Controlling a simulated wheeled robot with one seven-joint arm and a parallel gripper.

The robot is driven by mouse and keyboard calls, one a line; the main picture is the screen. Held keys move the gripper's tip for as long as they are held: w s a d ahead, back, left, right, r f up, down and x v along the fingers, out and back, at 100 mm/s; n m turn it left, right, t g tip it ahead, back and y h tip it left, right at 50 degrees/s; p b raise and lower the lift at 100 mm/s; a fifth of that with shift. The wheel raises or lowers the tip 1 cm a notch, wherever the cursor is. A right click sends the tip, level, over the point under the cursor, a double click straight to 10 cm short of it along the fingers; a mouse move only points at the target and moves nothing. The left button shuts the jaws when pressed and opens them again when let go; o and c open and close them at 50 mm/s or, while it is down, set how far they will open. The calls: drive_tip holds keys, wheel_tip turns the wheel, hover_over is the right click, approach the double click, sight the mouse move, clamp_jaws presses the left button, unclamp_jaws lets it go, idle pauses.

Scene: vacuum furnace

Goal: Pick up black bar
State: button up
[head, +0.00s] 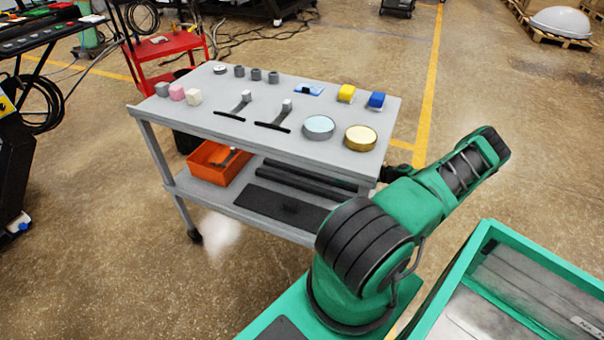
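Two long black bars (308,181) lie side by side on the lower shelf of the grey cart, partly in the shade of the top. Two thin, short black bars also lie on the cart's top, a left one (230,116) and a right one (272,127), each with a small grey block on a stem at it. My green arm stands in front of the cart at the right. A dark part (394,173) beside the cart's right edge may be my gripper. It is mostly hidden behind my arm, and its fingers cannot be made out.
The grey cart (300,137) holds small blocks, cylinders and two round tins (319,126) on top. An orange bin (205,177) and a flat dark mat (275,207) are on its lower shelf. A red cart (165,48) stands behind. Floor is clear at front left.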

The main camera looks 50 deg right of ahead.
sight(318, 175)
drive_tip(key=x, duration=0.6)
drive_tip(key=shift+w+a+r, duration=0.15)
drive_tip(key=shift+w+a, duration=0.05)
drive_tip(key=shift+a, duration=0.3)
drive_tip(key=shift+x, duration=2.55)
drive_tip(key=shift+d+r, duration=0.1)
drive_tip(key=shift+d, duration=0.05)
clamp_jaws()
